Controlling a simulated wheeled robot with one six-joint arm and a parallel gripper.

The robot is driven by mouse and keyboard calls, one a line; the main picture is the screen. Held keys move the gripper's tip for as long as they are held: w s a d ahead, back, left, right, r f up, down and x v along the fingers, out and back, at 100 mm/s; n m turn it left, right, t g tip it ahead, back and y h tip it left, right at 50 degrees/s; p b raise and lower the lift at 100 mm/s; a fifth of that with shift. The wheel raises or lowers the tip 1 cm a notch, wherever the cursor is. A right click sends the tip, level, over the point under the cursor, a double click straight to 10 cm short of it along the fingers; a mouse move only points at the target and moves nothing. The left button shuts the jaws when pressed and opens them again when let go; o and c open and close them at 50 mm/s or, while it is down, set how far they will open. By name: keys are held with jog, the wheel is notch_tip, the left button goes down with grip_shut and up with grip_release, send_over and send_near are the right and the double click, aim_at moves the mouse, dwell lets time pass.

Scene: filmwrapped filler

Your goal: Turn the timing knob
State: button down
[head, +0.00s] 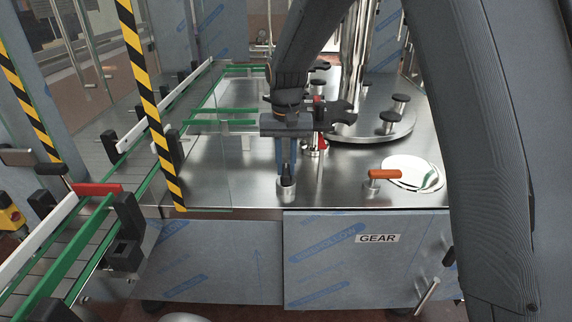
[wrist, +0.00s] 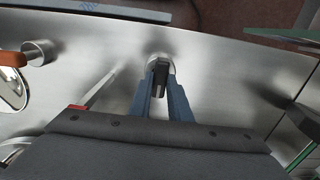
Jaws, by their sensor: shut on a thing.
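The timing knob (head: 287,188) is a short silver cylinder with a black top, standing on the steel machine top near its front edge. It also shows in the wrist view (wrist: 160,60), partly hidden by the fingers. My gripper (head: 286,172) points straight down over it, its blue fingers shut on the black upper part of the knob. In the wrist view my gripper (wrist: 159,82) has one finger on each side of the black part. The knob's exact turn angle cannot be told.
An orange-handled lever (head: 384,174) stands to the right, above the GEAR label (head: 378,239). A red-handled part (head: 318,143) is close behind my gripper. A conveyor with green rails (head: 75,246) and a striped post (head: 150,100) stand left. A round turntable (head: 372,128) is behind right.

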aim_at(286, 169)
jog(key=shift+w+r, duration=0.1)
jog(key=c, duration=1.6)
grip_release()
jog(key=shift+c, duration=0.2)
jog(key=shift+r+b, duration=1.3)
jog(key=shift+r, duration=2.55)
